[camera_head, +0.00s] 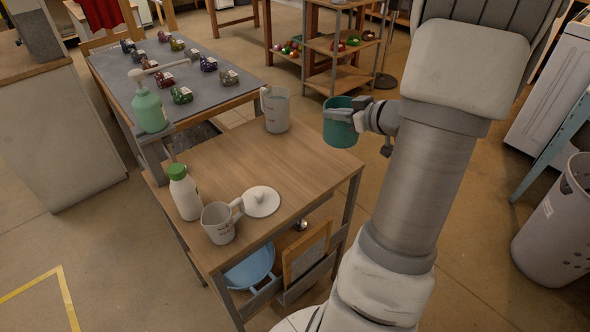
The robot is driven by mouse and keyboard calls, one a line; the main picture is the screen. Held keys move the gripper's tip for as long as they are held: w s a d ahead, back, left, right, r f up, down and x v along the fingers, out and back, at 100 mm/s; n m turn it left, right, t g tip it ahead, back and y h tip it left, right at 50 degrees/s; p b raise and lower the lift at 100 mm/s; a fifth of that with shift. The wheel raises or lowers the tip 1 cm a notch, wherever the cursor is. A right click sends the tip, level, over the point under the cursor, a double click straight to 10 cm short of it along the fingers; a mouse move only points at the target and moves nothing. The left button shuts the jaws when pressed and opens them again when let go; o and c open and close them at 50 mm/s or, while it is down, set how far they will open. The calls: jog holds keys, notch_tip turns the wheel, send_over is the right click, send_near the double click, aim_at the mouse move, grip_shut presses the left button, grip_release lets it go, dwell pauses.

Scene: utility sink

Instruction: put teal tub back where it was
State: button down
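The teal tub (339,134) is a small open-topped round container at the upper middle right of the head view. My gripper (345,116) is at its right side, with its fingers at the tub's rim and wall, and holds it in the air. The tub looks upright and hangs just beyond the right far corner of the wooden table (300,163). It is apart from the tabletop. The far finger and the exact contact are partly hidden by the tub.
A soap pump bottle (149,110) stands at the far left. The table's middle and right are clear. A grey bin (555,235) stands right.

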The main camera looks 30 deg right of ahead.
jog(key=w+a+f+b, duration=0.6)
jog(key=a+f, duration=0.3)
jog(key=f, duration=0.2)
jog(key=shift+a+b, duration=0.35)
jog(key=shift+b, duration=0.25)
jog(key=shift+w, duration=0.1)
jog(key=c, duration=1.5)
grip_release()
jog(key=shift+f, duration=0.15)
jog(key=shift+c, duration=0.2)
jog(key=o, duration=0.5)
jog(key=shift+c, duration=0.2)
